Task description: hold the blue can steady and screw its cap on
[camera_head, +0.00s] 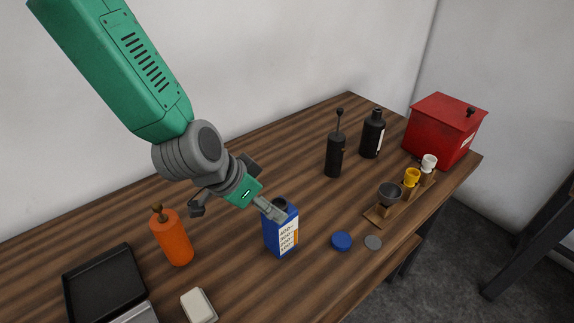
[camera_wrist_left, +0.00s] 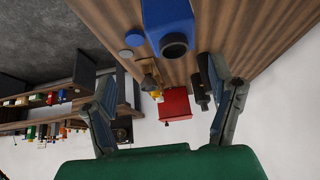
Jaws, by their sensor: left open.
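The blue can (camera_head: 279,233) stands upright on the wooden table, with a measuring label on its front and a dark, uncapped mouth on top. A round blue cap (camera_head: 341,240) lies flat on the table to its right. In the left wrist view the can (camera_wrist_left: 166,14) and the cap (camera_wrist_left: 134,37) are at the top. My left gripper (camera_head: 270,208) is at the can's upper left, overlapping its top in the head view. Its fingers are spread with nothing between them, and whether one touches the can is unclear. My right gripper is not in view.
A grey disc (camera_head: 373,242) lies beside the cap. An orange bottle (camera_head: 172,238), black tray (camera_head: 104,284) and pale block (camera_head: 198,306) are left. Black bottles (camera_head: 335,156), a wooden rack of small cups (camera_head: 378,216) and a red box (camera_head: 442,130) are right.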

